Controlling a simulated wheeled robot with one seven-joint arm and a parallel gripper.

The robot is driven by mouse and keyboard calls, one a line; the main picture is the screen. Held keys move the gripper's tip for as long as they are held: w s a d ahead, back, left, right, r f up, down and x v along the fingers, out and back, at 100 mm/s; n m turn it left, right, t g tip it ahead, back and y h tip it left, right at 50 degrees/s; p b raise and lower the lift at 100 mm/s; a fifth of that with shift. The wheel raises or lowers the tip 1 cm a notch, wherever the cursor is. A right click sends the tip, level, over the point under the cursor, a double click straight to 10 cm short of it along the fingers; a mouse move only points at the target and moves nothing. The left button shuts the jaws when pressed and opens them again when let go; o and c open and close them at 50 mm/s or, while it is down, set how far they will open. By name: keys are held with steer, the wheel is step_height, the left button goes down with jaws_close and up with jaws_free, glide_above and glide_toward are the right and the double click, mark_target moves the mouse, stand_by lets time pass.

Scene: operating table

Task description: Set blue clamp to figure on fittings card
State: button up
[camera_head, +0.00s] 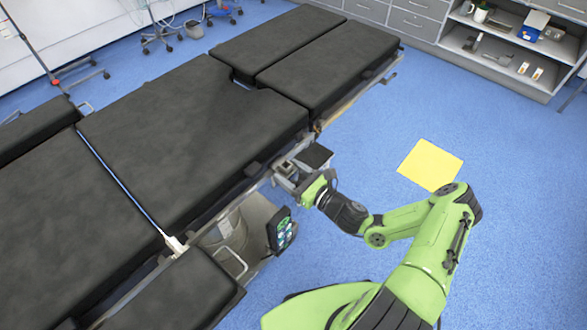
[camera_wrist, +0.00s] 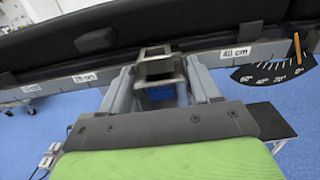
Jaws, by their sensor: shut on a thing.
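My gripper (camera_head: 297,180) is at the side rail of the operating table, shut on the clamp (camera_wrist: 156,66). In the wrist view my gripper (camera_wrist: 160,90) has one finger on each side of it. The clamp is a grey metal block at the rail, with a blue part (camera_wrist: 162,95) low between the fingers. The rail (camera_wrist: 120,72) carries centimetre labels; the clamp stands between one that looks like 20 cm (camera_wrist: 85,77) and the 40 cm label (camera_wrist: 236,52). A black dial (camera_wrist: 277,70) with an orange pointer (camera_wrist: 298,48) is at the right. I cannot make out the fittings card.
The black padded table (camera_head: 190,120) fills the left and middle. A dark panel with lit green-blue marks (camera_head: 281,230) hangs below the rail, near my arm. A yellow square (camera_head: 430,165) lies on the open blue floor. Shelves (camera_head: 510,50) stand at the back right.

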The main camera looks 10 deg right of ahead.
steer(key=shift+s+a, duration=0.3)
steer(key=shift+a, duration=0.1)
steer(key=shift+w+d, duration=0.1)
steer(key=o, duration=1.4)
steer(key=shift+d, duration=0.1)
steer(key=p+v, duration=0.2)
steer(key=v, duration=1.3)
steer(key=shift+s+d, duration=0.15)
steer(key=shift+s, duration=0.2)
